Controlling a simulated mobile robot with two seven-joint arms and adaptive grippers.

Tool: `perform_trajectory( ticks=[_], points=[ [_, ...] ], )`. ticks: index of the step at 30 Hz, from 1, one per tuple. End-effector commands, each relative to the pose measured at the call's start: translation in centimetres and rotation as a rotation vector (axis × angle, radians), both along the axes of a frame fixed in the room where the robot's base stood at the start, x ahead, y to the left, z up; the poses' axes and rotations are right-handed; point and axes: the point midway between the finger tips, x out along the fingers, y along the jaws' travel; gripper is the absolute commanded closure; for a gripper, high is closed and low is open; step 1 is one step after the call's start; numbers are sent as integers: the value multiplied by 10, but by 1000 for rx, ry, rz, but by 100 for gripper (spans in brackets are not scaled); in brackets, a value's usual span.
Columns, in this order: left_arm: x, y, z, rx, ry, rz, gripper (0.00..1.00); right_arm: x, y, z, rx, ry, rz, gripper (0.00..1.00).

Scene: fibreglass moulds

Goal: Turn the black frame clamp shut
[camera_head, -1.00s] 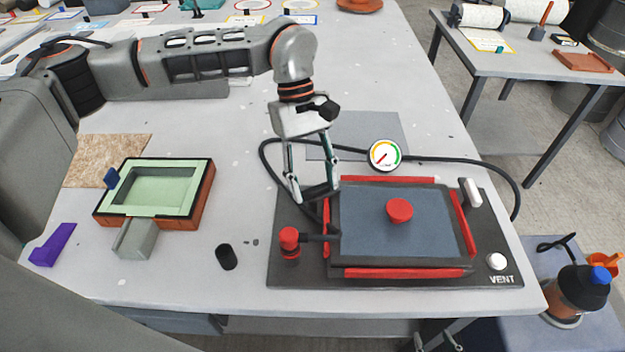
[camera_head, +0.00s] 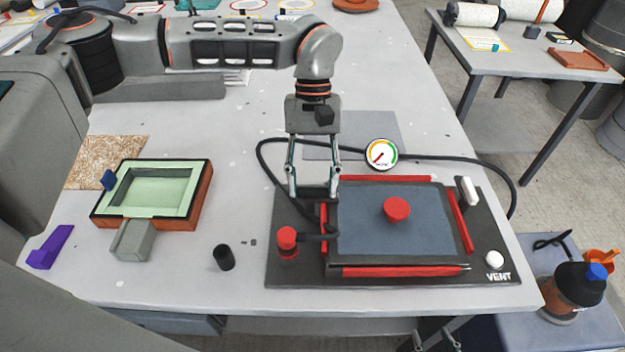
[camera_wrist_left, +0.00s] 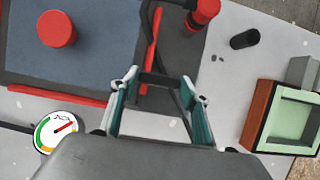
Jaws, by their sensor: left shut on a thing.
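The black frame clamp (camera_wrist_left: 160,80) is a dark bar at the left edge of the red-edged black frame (camera_head: 450,265). It also shows in the head view (camera_head: 316,190), partly covered by my fingers. My left gripper (camera_head: 314,194) comes down from above and is shut on the clamp. In the left wrist view, its two fingertips (camera_wrist_left: 160,88) stand on both sides of the dark bar. My right gripper (camera_head: 434,341) shows only as two small finger parts at the bottom edge, below the tabletop. Whether it is open is unclear.
A red-topped post (camera_head: 287,240) stands close in front of the clamp. A dark hose (camera_head: 262,160) loops behind my left gripper to the round gauge (camera_head: 382,153). A red knob (camera_head: 397,209) sits on the blue-grey panel. A green-lined mould (camera_head: 152,190) stands to the left.

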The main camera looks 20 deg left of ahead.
Motion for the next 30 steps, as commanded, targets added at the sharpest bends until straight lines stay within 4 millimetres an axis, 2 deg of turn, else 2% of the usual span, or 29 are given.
perform_trajectory(
  ticks=[8, 9, 11, 23, 26, 30],
  points=[
    [0, 0, 0, -1, 1, -2, 76, 0, 0, 0, 0, 0, 0, 60],
    [0, 0, 0, -1, 1, -2, 52, 0, 0, 0, 0, 0, 0, 60],
    [0, 0, 0, -1, 1, -1, 38, 0, 0, 0, 0, 0, 0, 60],
    [1, 0, 3, 0, -1, 0, 38, -1, -2, -2, -4, 5, 1, 60],
    [6, 1, 12, 0, -2, 1, 38, -1, -1, -2, -3, 3, 1, 60],
    [15, 4, 35, 1, -4, 2, 38, -1, -1, -1, -2, 3, 0, 60]
  ],
)
